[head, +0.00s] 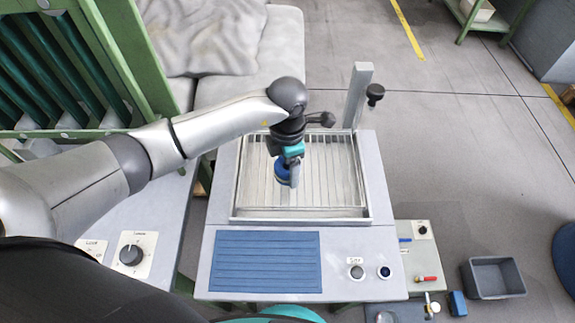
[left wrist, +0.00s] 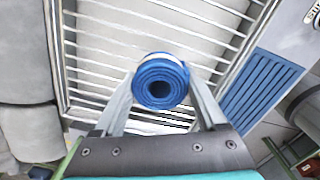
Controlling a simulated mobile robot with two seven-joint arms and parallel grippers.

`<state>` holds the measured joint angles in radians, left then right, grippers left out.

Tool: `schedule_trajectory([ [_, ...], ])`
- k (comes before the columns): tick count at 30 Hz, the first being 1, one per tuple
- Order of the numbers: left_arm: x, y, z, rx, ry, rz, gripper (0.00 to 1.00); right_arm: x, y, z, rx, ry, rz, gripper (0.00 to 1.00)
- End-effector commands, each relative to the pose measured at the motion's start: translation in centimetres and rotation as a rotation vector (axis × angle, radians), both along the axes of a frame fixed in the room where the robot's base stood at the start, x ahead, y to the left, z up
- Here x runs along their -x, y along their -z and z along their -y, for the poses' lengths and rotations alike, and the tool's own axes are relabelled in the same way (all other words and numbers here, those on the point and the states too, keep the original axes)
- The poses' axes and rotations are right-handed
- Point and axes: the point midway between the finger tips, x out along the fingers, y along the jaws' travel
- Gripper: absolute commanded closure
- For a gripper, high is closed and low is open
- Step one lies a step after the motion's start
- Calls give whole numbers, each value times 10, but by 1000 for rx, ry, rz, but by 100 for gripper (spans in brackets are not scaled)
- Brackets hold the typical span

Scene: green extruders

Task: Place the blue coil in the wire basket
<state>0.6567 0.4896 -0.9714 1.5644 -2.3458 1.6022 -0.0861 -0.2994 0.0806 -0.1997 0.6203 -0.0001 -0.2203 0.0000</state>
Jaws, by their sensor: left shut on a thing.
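The blue coil (left wrist: 160,82) is a rolled blue strip with a pale band, held between the fingers of my left gripper (left wrist: 160,104). In the head view the coil (head: 283,172) shows under my left gripper (head: 289,178), over the middle of the wire basket. The wire basket (head: 240,190) is a shallow rectangular frame with parallel metal bars, set in a grey bench top. In the left wrist view its bars (left wrist: 110,57) lie behind the coil. I cannot tell whether the coil touches the bars. My right gripper is not in view.
A ribbed blue mat (head: 265,262) lies in front of the basket, with a knob (head: 356,271) to its right. A grey post (head: 357,95) stands at the basket's back right. A grey bin (head: 494,278) is on the right. Green framing (head: 125,60) stands at the left.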

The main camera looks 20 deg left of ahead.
Motion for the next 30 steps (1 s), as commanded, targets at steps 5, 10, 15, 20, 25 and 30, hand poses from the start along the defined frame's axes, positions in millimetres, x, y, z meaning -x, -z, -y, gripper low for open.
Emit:
schedule_trajectory([
  [5, 0, 3, 0, 0, 0, 0, 22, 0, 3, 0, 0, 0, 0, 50],
  [10, 0, 3, 0, -1, -1, -1, 3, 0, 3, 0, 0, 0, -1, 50],
  [15, 0, 3, 0, -1, -1, -1, 0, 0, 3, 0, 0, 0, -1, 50],
  [20, 0, 0, 0, -1, -1, -1, 0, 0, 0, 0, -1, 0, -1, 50],
  [25, -2, -23, -1, -1, 1, 4, 0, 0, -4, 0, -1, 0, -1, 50],
  [30, -1, -61, -1, -1, 1, 4, 0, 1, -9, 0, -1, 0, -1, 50],
])
